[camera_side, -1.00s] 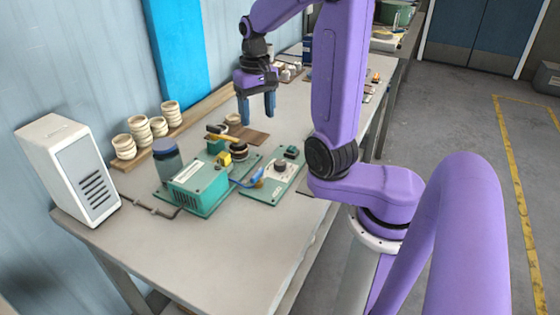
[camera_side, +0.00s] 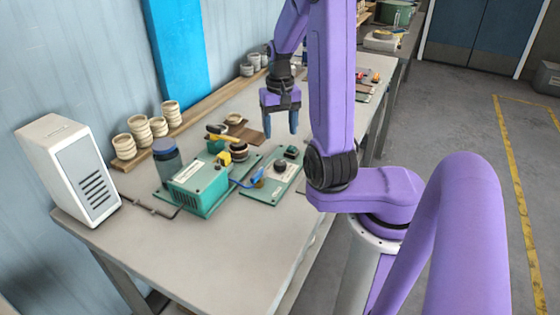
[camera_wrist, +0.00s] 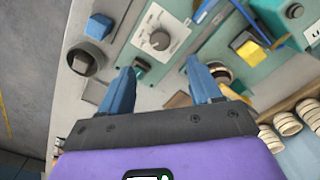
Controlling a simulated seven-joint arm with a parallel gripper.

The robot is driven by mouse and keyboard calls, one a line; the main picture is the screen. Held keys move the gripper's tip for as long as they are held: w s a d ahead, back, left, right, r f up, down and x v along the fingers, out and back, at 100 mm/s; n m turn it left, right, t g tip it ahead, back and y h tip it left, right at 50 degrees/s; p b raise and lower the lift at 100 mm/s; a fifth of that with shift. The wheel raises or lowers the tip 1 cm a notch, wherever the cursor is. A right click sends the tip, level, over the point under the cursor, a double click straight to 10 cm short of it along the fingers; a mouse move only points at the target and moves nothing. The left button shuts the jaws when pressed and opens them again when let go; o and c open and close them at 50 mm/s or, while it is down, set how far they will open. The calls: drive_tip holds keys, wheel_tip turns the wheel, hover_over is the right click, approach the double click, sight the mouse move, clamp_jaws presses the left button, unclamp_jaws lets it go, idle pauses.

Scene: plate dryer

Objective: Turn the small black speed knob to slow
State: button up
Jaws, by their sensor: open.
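A green control panel (camera_side: 262,191) lies on the bench, with a small dark round knob (camera_side: 280,166) on a pale dial. In the wrist view the knob (camera_wrist: 160,40) sits at upper centre, beyond my fingertips, and looks greyish; its pointer setting is too small to read. My gripper (camera_side: 281,128) hangs fingers down above the bench, behind the panel in the side view. In the wrist view its two blue fingers (camera_wrist: 160,68) are apart, with nothing between them. It is not touching the knob.
A dark green-black block (camera_side: 291,152) sits at the panel's far end. A green box (camera_side: 200,188), blue-lidded jar (camera_side: 167,160) and yellow part (camera_side: 239,151) stand to the left. A white vented unit (camera_side: 75,175) is far left. The front bench top is clear.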

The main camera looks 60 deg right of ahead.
sight(280, 162)
wheel_tip(280, 162, down, 11)
drive_tip(key=shift+f, duration=0.2)
idle(0.3)
drive_tip(key=c, duration=1)
